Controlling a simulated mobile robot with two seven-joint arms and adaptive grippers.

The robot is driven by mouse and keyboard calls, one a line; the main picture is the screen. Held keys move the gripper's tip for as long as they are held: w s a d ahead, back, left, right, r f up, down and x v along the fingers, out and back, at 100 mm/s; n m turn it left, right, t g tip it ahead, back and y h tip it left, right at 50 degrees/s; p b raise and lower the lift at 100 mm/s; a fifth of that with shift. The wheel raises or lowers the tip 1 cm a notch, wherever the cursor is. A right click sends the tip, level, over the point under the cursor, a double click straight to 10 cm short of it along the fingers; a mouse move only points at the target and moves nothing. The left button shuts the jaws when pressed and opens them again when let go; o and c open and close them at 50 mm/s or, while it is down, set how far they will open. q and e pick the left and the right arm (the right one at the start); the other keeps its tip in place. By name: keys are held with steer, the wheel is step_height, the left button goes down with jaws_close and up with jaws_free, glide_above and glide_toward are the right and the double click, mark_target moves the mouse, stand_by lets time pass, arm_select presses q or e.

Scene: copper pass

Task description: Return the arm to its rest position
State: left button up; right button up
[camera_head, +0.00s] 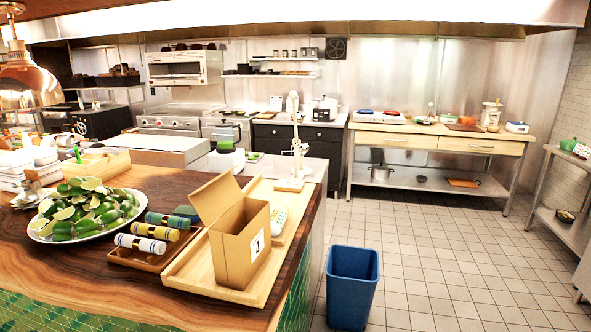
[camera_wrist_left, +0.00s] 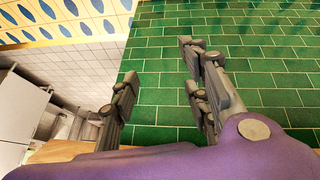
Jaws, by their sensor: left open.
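My left gripper (camera_wrist_left: 158,72) shows in the left wrist view. Its dark fingers are spread wide apart and nothing is between them. Green tiles (camera_wrist_left: 160,60) fill the view behind the fingers, with the purple arm body along the bottom. Neither arm nor gripper shows in the head view. My right gripper is in neither view.
The wooden counter (camera_head: 120,275) carries a lime plate (camera_head: 45,240), rolled cloths (camera_head: 140,244) in a tray, and an open cardboard box (camera_head: 240,245) on a wooden tray (camera_head: 187,270). A blue bin (camera_head: 352,288) stands on the floor. Tiled floor (camera_head: 440,260) to its right is clear.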

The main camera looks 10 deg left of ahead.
arm_select(q)
steer(key=s+d+f+t, duration=0.1)
steer(key=s+d+f, duration=0.7)
steer(key=s+f, duration=0.3)
steer(key=s+d+f+t, duration=0.1)
steer(key=s+d+f, duration=0.1)
steer(key=d, duration=0.6)
steer(key=s+d+f+m+t+y, duration=0.1)
steer(key=s+d+f, duration=0.1)
steer(key=d, duration=0.5)
steer(key=shift+s+d+f+p, duration=0.35)
steer(key=shift+s+d+f, duration=0.05)
steer(key=shift+s, duration=0.15)
steer(key=shift+a, duration=0.1)
